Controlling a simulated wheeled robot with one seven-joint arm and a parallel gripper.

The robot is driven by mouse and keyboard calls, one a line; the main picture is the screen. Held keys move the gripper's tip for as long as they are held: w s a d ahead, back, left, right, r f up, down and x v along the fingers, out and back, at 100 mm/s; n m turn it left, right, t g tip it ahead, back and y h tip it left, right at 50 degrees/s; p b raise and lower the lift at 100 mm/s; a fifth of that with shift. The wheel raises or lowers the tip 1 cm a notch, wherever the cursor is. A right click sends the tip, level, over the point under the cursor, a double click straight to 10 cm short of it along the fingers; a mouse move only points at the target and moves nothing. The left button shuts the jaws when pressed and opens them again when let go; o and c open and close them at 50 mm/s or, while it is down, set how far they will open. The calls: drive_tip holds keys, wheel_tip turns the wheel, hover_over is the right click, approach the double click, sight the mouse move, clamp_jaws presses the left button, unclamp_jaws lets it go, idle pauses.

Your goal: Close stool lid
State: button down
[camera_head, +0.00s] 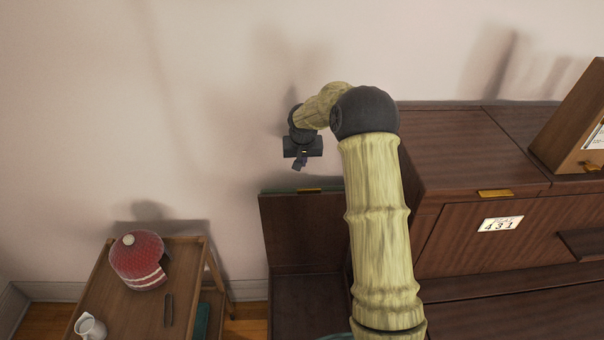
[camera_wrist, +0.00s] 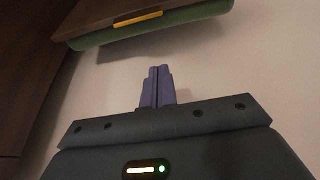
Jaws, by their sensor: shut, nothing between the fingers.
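The stool is a dark brown wooden box (camera_head: 303,303) in the lower middle of the head view. Its lid (camera_head: 304,236) stands raised at the wall side, with a green padded edge and a small gold tab along its top. In the wrist view the lid's green padding (camera_wrist: 155,32) and gold tab cross the top of the picture. My gripper (camera_head: 299,166) is near the wall, above the lid's top edge in the head view. Its purple fingers (camera_wrist: 158,72) are together and empty, with a visible gap to the lid. My arm hides part of the stool's right side.
A brown wooden cabinet (camera_head: 457,151) with a gold tab and number plate stands to the right. A small wooden table (camera_head: 191,262) at lower left holds a red domed item (camera_head: 138,262) and a white pitcher (camera_head: 90,327). The pale wall (camera_head: 200,90) is close behind my gripper.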

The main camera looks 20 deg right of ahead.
sight(302, 186)
drive_tip(key=shift+w+f+p, duration=0.15)
drive_tip(key=shift+f+p, duration=2.05)
drive_tip(key=shift+f, duration=2.2)
drive_tip(key=shift+s+f, duration=0.15)
drive_tip(key=shift+s, duration=0.35)
drive_tip(key=shift+a+f, duration=0.1)
drive_tip(key=shift+a, duration=0.05)
